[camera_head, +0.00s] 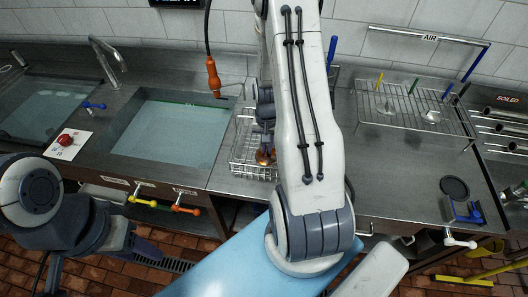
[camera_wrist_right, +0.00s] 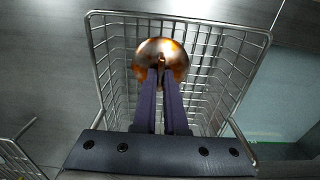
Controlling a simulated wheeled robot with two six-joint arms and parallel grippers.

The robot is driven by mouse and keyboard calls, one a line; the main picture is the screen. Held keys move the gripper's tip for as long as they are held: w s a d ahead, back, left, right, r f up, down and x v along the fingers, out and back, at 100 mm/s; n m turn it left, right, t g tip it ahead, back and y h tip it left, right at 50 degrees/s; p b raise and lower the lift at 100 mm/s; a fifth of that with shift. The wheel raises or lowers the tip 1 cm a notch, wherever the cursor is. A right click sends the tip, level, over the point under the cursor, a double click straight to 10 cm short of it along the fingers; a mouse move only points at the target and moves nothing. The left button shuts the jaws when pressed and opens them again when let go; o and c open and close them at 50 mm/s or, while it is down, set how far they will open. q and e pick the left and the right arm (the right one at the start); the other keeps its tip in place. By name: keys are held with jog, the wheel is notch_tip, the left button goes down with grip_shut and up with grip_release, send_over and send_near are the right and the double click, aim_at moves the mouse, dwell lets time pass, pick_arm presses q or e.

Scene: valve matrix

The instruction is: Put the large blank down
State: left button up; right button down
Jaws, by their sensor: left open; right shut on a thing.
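The large blank is a round, shiny copper-brown piece (camera_wrist_right: 160,50) with a small stem. In the right wrist view the two dark fingers of my right gripper (camera_wrist_right: 163,72) are shut on that stem. The blank is over or inside a wire basket (camera_wrist_right: 97,60); I cannot tell whether it touches the basket floor. In the head view the blank (camera_head: 264,158) shows low in the basket (camera_head: 240,160), under my right gripper (camera_head: 265,143), partly hidden by my arm. My left gripper (camera_head: 146,248) is open and empty at the lower left, in front of the counter.
A water-filled sink (camera_head: 170,135) lies left of the basket, with another sink (camera_head: 45,108) at far left. An orange spray handle (camera_head: 213,75) hangs above. A wire rack (camera_head: 410,108) with coloured pegs stands right. The counter between arm and rack is mostly clear.

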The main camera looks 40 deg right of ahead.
aim_at(267, 157)
jog(key=shift+d+f, duration=0.1)
jog(key=shift+f, duration=0.4)
notch_tip(267, 157, down, 4)
jog(key=shift+f+p, duration=0.15)
jog(key=shift+p, duration=0.55)
jog(key=shift+f, duration=0.15)
jog(key=shift+f, duration=0.2)
jog(key=c, duration=1)
grip_release()
jog(key=shift+r, duration=0.1)
